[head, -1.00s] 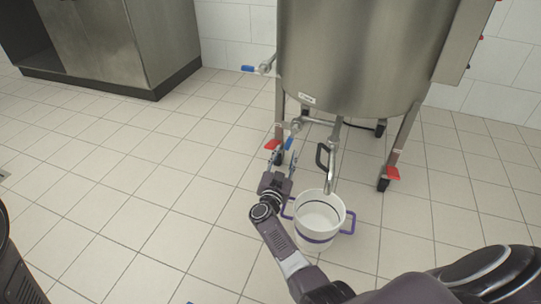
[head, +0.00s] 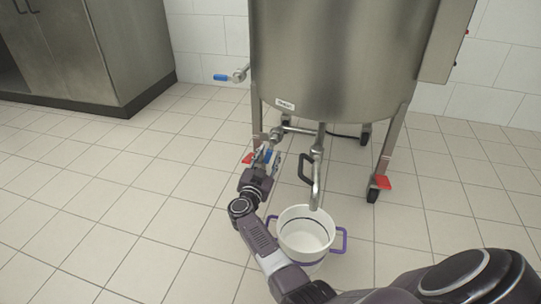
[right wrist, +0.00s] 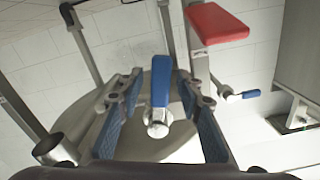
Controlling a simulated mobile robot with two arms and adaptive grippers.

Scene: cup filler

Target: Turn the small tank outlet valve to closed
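The steel tank (head: 340,60) stands on legs at the top of the head view. Its low outlet pipe (head: 298,131) carries a small valve with a blue lever (head: 267,155). In the right wrist view the blue lever (right wrist: 160,82) stands between my right gripper's two fingers (right wrist: 163,100), with a visible gap on each side. My right gripper (head: 267,164) is open at the valve in the head view, and its fingers partly hide the lever. My left gripper is not in view.
A white bucket with purple handles (head: 305,234) stands under the spout (head: 316,180), beside my right arm. A black handle (head: 305,169) and red caster pedals (head: 379,182) are near. Another blue lever (head: 221,77) sticks out higher left. The left floor is clear.

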